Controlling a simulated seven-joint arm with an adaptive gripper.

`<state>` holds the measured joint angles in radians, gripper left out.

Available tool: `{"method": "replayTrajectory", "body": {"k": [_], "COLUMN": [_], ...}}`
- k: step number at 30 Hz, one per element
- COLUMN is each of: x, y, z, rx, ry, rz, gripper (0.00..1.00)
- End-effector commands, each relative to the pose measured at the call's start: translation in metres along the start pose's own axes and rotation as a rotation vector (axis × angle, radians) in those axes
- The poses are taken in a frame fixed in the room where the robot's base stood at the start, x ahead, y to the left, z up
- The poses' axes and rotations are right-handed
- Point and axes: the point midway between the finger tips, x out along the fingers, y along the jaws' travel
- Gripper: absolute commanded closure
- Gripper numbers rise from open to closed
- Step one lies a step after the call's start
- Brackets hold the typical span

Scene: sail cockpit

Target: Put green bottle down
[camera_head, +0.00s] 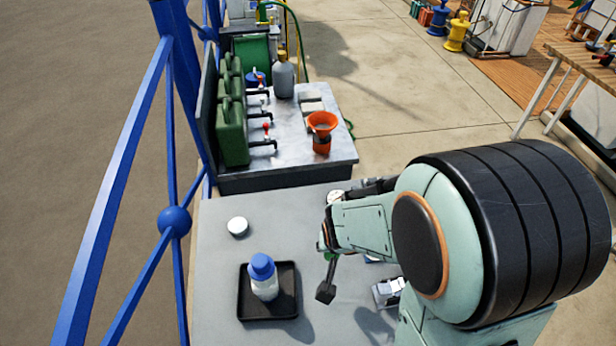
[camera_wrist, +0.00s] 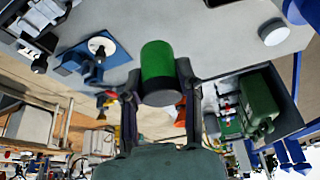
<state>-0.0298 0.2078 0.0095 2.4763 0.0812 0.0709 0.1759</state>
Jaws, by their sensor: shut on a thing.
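The green bottle (camera_wrist: 158,62), a green cylinder with a dark end, sits between the two fingers of my gripper (camera_wrist: 158,84) in the wrist view. My gripper is shut on it. In the head view my gripper (camera_head: 328,272) is over the grey table (camera_head: 215,290), right of the black tray, and only a sliver of green (camera_head: 330,256) shows behind the finger. I cannot tell whether the bottle touches the table.
A white bottle with a blue cap (camera_head: 263,279) stands on a black tray (camera_head: 246,309). A white round lid (camera_head: 238,227) lies behind it. A metal bench (camera_head: 290,150) with green canisters (camera_head: 232,125) and an orange funnel (camera_head: 322,125) adjoins the table.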

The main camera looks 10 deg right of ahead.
Motion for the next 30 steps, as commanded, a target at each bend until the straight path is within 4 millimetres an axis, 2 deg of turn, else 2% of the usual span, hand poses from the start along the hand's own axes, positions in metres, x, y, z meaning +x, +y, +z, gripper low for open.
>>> {"method": "replayTrajectory", "body": {"k": [6,12,20,24,30], "x": [0.051,0.100,0.127,0.147,0.154], "y": [-0.009,-0.014,-0.017,-0.017,-0.017], "z": [-0.046,-0.062,-0.071,-0.062,-0.060], "rx": [0.000,-0.001,-0.002,-0.002,-0.002], "ry": [-0.003,-0.003,-0.002,-0.004,0.000], "rz": [0.000,-0.001,-0.001,0.000,-0.001], "gripper": [1.00,1.00,1.00,1.00,1.00]}}
